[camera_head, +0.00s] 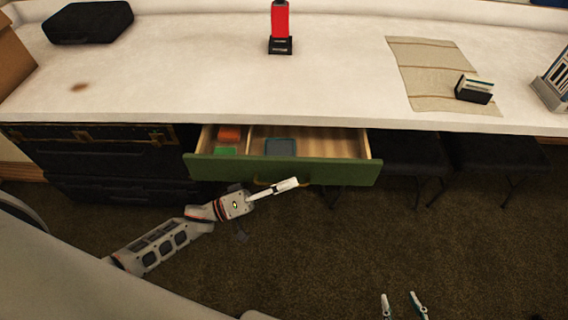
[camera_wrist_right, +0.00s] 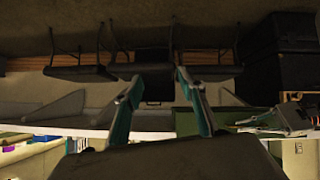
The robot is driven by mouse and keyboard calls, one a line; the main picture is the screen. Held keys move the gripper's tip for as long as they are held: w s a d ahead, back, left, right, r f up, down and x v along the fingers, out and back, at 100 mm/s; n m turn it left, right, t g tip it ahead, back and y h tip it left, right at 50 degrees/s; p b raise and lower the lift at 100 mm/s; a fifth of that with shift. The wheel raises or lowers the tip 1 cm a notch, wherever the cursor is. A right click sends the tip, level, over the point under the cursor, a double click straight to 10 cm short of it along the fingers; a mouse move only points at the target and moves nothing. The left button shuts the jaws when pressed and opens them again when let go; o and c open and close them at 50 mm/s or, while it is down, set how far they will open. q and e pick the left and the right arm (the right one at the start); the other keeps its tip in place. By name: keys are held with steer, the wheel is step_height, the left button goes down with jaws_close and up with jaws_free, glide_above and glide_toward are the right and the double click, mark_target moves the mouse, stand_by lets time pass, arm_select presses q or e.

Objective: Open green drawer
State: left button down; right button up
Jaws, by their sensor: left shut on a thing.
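The green drawer (camera_head: 325,172) is pulled out from under the white counter, with its inside open to view. It holds an orange item (camera_head: 229,133), a green item (camera_head: 225,151) and a blue-grey item (camera_head: 280,147); a wooden divider stands between them. My left gripper (camera_head: 288,186) is at the middle of the drawer front, shut on the brass handle (camera_head: 262,182), which it partly hides. My right gripper (camera_head: 403,304) is open and empty, low in the head view and apart from the drawer. Its parted fingers also show in the right wrist view (camera_wrist_right: 156,80).
On the white counter (camera_head: 190,70) are a black case (camera_head: 88,22), a red device on a black stand (camera_head: 280,25), a cloth (camera_head: 425,62) and a black card holder (camera_head: 474,90). Black stools (camera_head: 495,153) stand right of the drawer. The brown carpet in front is clear.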

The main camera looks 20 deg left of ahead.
arm_select(q)
steer(key=s+d+p, duration=0.2)
steer(key=s, duration=0.6)
steer(key=s+d+p, duration=0.2)
steer(key=s, duration=0.6)
steer(key=shift+d+f+p, duration=0.15)
steer(key=shift+d+p, duration=0.1)
steer(key=shift+p, duration=0.1)
arm_select(e)
steer(key=r, duration=0.1)
steer(key=a+r, duration=0.1)
steer(key=r, duration=0.1)
steer(key=shift+s+r, duration=0.15)
steer(key=shift+r, duration=0.1)
arm_select(q)
steer(key=c, duration=2.4)
jaws_free()
steer(key=shift+c, duration=0.2)
arm_select(e)
steer(key=shift+r, duration=0.2)
arm_select(q)
steer(key=v, duration=1.2)
